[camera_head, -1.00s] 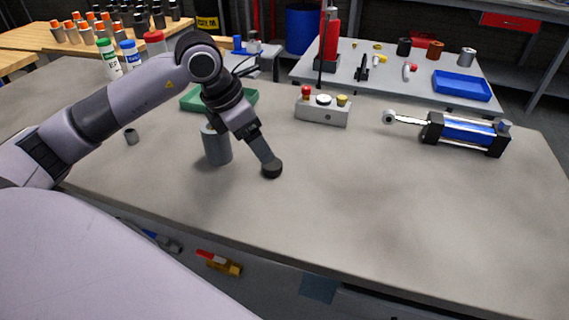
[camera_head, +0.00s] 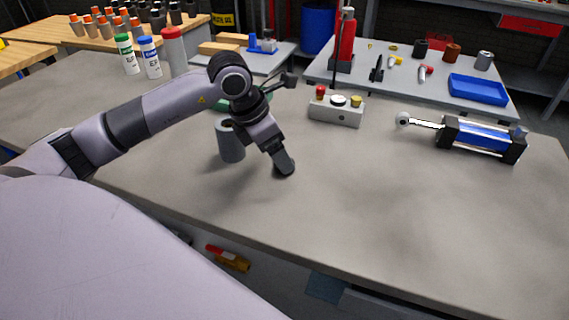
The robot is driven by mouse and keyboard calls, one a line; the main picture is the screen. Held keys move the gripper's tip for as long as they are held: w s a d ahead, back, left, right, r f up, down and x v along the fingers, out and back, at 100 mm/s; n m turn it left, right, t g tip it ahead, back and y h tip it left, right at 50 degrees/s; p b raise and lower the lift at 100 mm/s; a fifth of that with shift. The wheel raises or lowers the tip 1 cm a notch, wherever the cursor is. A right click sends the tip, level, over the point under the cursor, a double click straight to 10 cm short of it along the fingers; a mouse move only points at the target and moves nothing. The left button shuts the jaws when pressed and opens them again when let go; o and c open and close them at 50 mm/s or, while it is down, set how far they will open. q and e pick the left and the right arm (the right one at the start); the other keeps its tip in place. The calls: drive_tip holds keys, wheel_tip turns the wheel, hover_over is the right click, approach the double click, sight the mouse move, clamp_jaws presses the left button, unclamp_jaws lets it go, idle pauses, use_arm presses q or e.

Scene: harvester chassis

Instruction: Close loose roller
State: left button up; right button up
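A grey cylinder (camera_head: 231,146), which may be the roller, stands upright on the grey bench top (camera_head: 400,220). My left arm reaches over it from the left, hiding part of its upper side. My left gripper (camera_head: 283,163) points down to the right of the cylinder, its dark tip at or just above the bench. It appears apart from the cylinder. I see only one finger-like end clearly, so its opening cannot be told. My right gripper is not in view.
A button box (camera_head: 336,108) and a blue-and-black hydraulic cylinder (camera_head: 480,138) sit on the bench to the right. A green tray (camera_head: 226,103) is partly hidden behind my arm. Several bottles (camera_head: 149,58) stand at the back left. The bench's front middle is clear.

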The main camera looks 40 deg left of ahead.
use_arm(q)
drive_tip(key=x, duration=0.3)
drive_tip(key=shift+w+d+f, duration=0.1)
drive_tip(key=shift+f, duration=0.05)
drive_tip(key=c, duration=1.1)
